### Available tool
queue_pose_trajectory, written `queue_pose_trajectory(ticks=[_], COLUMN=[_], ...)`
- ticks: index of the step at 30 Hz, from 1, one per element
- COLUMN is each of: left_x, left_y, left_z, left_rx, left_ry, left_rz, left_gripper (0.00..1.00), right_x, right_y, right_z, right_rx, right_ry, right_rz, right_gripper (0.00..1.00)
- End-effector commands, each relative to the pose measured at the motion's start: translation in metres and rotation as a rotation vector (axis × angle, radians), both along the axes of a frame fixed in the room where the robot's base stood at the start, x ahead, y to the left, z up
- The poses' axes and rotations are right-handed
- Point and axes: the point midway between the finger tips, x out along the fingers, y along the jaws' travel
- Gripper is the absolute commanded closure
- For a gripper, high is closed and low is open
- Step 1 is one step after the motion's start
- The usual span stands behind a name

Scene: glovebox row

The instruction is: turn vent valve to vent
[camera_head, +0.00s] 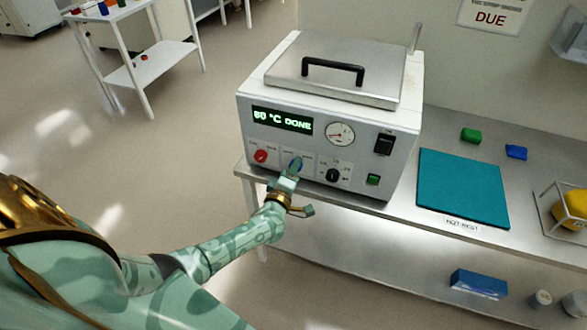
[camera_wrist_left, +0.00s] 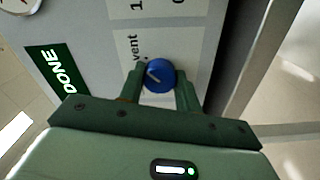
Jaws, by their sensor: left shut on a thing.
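The vent valve is a small round blue knob (camera_wrist_left: 158,76) with a pale pointer line, on the front panel of a white oven-like machine (camera_head: 388,165). A printed "vent" label shows beside the knob in the left wrist view. My left gripper (camera_head: 293,168) reaches the panel, and in the wrist view its two fingers (camera_wrist_left: 160,88) stand on either side of the knob, shut on it. In the head view the gripper hides most of the knob. My right gripper is not in view.
Beside the valve are a red knob (camera_head: 261,156) and a black knob (camera_head: 333,175). The display (camera_head: 282,120) reads 80 °C DONE. A teal mat (camera_head: 462,188), green block (camera_head: 471,135) and blue block (camera_head: 516,152) lie right on the bench.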

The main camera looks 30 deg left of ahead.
Motion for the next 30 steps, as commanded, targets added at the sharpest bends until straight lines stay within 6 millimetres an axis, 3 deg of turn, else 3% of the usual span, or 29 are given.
queue_pose_trajectory(ticks=[14,15,17,26,30], left_x=[-0.001,-0.001,-0.001,-0.001,-0.014], left_y=[-0.001,-0.001,-0.001,-0.001,-0.004], left_z=[-0.003,-0.003,-0.003,-0.001,0.000], left_rx=[0.017,0.017,0.017,0.015,0.015], left_ry=[0.011,0.011,0.010,0.006,0.007], left_rz=[-0.003,-0.003,-0.003,-0.001,-0.002], left_gripper=[0.89,0.64,0.47,0.45,0.45], right_x=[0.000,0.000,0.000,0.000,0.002], right_y=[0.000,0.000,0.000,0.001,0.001], right_z=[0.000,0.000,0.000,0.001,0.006], right_rx=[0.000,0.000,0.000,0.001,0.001], right_ry=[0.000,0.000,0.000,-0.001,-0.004], right_rz=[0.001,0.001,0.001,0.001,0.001], right_gripper=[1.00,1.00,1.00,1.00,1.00])
